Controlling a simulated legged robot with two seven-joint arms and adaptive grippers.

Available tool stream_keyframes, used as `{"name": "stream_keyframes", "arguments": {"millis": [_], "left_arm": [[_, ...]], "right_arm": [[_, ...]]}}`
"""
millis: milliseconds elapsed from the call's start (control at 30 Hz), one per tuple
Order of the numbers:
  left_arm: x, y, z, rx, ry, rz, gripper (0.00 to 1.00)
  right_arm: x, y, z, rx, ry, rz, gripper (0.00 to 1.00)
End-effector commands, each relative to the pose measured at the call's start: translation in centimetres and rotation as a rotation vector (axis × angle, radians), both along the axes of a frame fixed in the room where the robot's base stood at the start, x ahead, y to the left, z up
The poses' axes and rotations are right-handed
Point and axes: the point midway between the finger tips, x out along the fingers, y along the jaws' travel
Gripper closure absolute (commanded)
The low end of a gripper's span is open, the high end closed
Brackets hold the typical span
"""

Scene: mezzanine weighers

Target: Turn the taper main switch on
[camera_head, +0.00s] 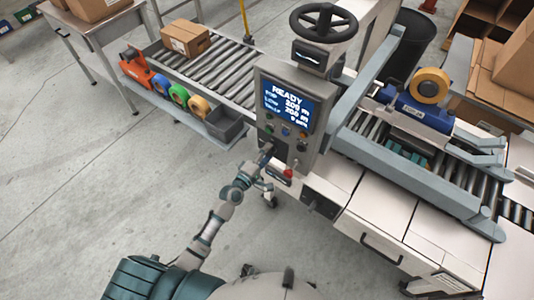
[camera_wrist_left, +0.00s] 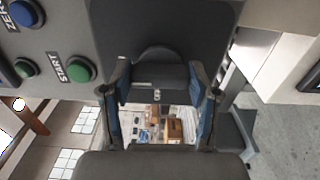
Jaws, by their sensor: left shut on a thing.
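The taper's control panel (camera_head: 291,112) stands upright in the middle of the head view, its blue screen (camera_head: 287,105) lit and reading READY. My left gripper (camera_head: 266,155) reaches the lower left of this panel. In the left wrist view my left gripper (camera_wrist_left: 160,95) has its two blue-padded fingers on either side of a dark, rounded switch knob (camera_wrist_left: 158,76), shut on it. The knob's pointing direction cannot be told; in the head view the gripper mostly hides it. My right gripper is in neither view.
A green START button (camera_wrist_left: 81,68) and a blue ZERO button (camera_wrist_left: 24,13) sit left of the knob. A red button (camera_head: 288,172) is right of my gripper. A roller conveyor (camera_head: 215,72) with a carton (camera_head: 186,39) lies behind. Floor at left is clear.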

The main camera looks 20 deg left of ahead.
Motion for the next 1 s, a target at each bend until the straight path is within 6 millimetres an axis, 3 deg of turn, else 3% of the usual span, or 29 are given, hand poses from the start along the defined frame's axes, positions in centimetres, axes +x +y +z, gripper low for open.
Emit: {"name": "stream_keyframes", "arguments": {"millis": [600,633,733,1000], "left_arm": [[-0.24,-0.24,-0.75,0.045,0.000,-0.007,0.75],[-0.24,-0.24,-0.76,0.045,0.001,-0.007,0.37],[-0.25,-0.22,-0.74,0.044,0.000,-0.006,0.15],[-0.13,-0.10,-0.35,0.041,-0.007,-0.003,0.15]], "right_arm": [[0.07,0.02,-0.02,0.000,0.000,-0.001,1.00],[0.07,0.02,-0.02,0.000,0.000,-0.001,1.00],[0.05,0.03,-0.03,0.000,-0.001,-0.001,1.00],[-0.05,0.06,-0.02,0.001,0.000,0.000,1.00]]}}
